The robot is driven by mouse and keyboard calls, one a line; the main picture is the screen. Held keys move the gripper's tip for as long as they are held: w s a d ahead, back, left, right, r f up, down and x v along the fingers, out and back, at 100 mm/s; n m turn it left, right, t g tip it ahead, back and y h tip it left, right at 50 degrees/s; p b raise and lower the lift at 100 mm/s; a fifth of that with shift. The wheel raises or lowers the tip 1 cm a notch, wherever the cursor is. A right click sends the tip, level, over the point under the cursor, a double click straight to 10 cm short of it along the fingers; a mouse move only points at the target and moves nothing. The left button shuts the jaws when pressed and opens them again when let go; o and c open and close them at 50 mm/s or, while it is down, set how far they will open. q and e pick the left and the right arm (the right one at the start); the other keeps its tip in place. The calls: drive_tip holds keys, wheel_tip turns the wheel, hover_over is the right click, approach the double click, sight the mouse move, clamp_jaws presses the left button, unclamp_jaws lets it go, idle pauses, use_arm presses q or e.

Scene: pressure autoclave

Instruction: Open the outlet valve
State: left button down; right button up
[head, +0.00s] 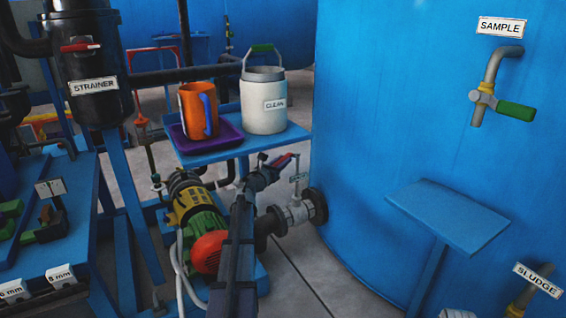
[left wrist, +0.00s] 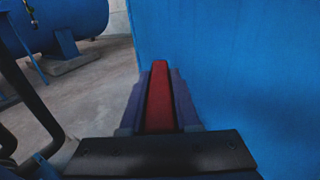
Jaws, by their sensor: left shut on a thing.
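The outlet valve (head: 294,213) is a pale valve body on the pipe at the foot of the big blue tank. A thin stem and a small tag rise above it. Its red lever handle (head: 284,160) is partly hidden by my left gripper (head: 272,169). In the left wrist view the red handle (left wrist: 160,98) lies lengthwise between the two fingers of my left gripper (left wrist: 160,100), which is shut on it. The valve body is not seen in that view. My right gripper is in neither view.
The blue tank (head: 400,110) stands close to the right of the valve. A pump with a red-orange end (head: 209,252) sits to the left. A blue stand (head: 222,149) behind holds an orange mug and a white container. A blue shelf (head: 448,214) juts out at right.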

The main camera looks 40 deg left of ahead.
use_arm(q)
drive_tip(key=c, duration=0.6)
unclamp_jaws()
drive_tip(key=shift+c, duration=0.2)
drive_tip(key=s, duration=0.7)
drive_tip(key=shift+s+d, duration=0.3)
drive_tip(key=shift+d, duration=0.15)
